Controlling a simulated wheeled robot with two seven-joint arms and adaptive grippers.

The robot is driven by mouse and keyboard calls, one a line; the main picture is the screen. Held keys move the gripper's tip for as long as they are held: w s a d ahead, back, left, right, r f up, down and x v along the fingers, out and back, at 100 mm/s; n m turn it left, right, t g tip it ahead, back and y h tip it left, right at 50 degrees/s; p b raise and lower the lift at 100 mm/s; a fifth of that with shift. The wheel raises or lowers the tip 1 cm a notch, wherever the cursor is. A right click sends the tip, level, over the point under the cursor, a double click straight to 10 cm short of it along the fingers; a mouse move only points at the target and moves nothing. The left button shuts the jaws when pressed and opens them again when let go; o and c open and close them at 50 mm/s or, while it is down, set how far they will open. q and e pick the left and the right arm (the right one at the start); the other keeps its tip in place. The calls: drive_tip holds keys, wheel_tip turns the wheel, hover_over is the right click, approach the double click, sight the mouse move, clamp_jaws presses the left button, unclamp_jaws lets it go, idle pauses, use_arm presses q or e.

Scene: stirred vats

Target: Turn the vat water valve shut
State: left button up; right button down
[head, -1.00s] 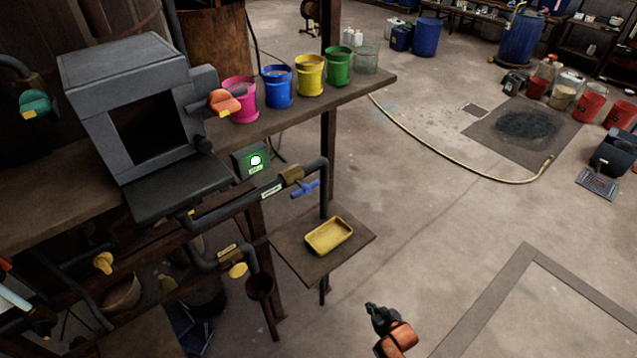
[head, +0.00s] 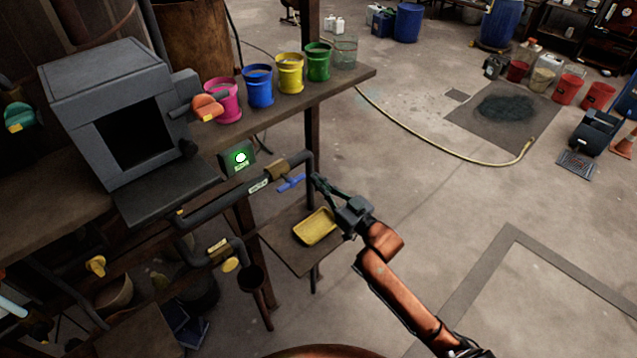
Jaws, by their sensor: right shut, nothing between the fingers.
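A blue valve handle (head: 290,183) sits on a dark pipe below the bench edge, next to a brass fitting and a small label that is too small to read. The handle lies roughly along the pipe, slightly angled to it. My right gripper (head: 317,180) reaches in from the lower right. Its fingers are shut and empty, with the tips just right of the blue handle. I cannot tell whether they touch it. My left gripper is not in view.
A green-lit box (head: 239,159) is above the pipe. A yellow tray (head: 315,227) rests on a low shelf under the gripper. A grey box-shaped unit (head: 110,110) and coloured buckets (head: 259,86) stand on the bench.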

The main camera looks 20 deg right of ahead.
sight(287, 179)
drive_tip(key=p+x, duration=0.1)
drive_tip(key=x, duration=0.6)
wheel_tip(287, 179, down, 4)
drive_tip(key=shift+s+p, duration=0.15)
drive_tip(key=shift+p, duration=0.15)
